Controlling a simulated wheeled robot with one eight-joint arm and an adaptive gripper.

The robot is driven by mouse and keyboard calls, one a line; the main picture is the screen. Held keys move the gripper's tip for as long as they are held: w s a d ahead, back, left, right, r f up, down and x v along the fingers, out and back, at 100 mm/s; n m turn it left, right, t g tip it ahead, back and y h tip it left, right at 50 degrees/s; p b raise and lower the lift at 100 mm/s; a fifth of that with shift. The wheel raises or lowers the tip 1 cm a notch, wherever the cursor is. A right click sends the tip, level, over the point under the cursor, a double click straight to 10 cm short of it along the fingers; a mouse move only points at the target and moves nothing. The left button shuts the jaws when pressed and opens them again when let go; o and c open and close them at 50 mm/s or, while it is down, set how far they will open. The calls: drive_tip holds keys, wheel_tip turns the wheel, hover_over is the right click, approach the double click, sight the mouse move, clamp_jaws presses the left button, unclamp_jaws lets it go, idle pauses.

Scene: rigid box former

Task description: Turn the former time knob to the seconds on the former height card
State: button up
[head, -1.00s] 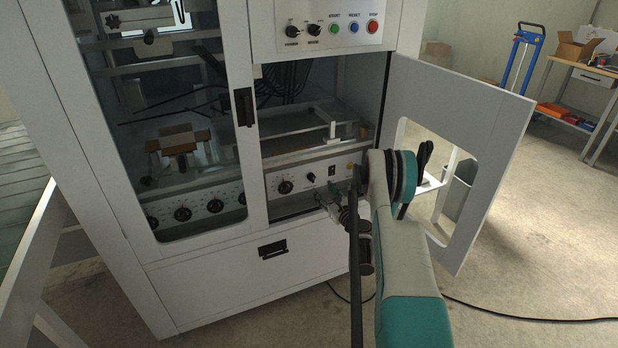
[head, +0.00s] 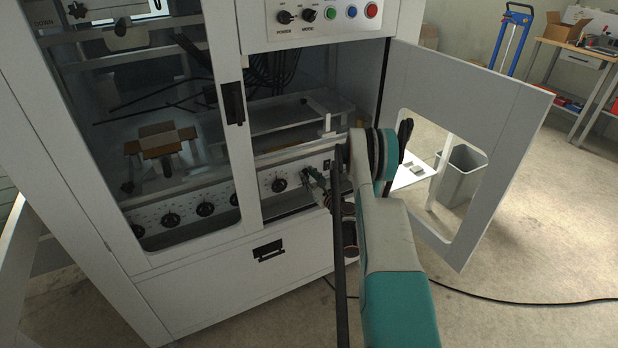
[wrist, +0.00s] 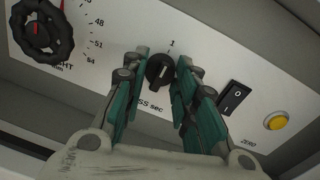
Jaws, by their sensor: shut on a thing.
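The time knob (wrist: 158,70) is a small black knob on the white control panel, with "SS sec" printed below it and a "1" above it in the wrist view. My gripper (wrist: 161,66) is shut on this knob, one teal-and-black finger on each side. In the head view my gripper (head: 312,182) is at the panel inside the open cabinet and hides the small knob. I cannot make out a readable former height card in either current view.
A larger black height knob (wrist: 42,30) with a red mark sits left of my gripper. A black rocker switch (wrist: 235,98) and a yellow button (wrist: 276,121) lie to the right. The open cabinet door (head: 465,85) stands to the right of my arm.

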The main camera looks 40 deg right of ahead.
drive_tip(key=shift+c, duration=0.3)
drive_tip(key=shift+m, duration=1.6)
drive_tip(key=o, duration=1)
drive_tip(key=shift+w, duration=0.1)
drive_tip(key=shift+o, duration=0.2)
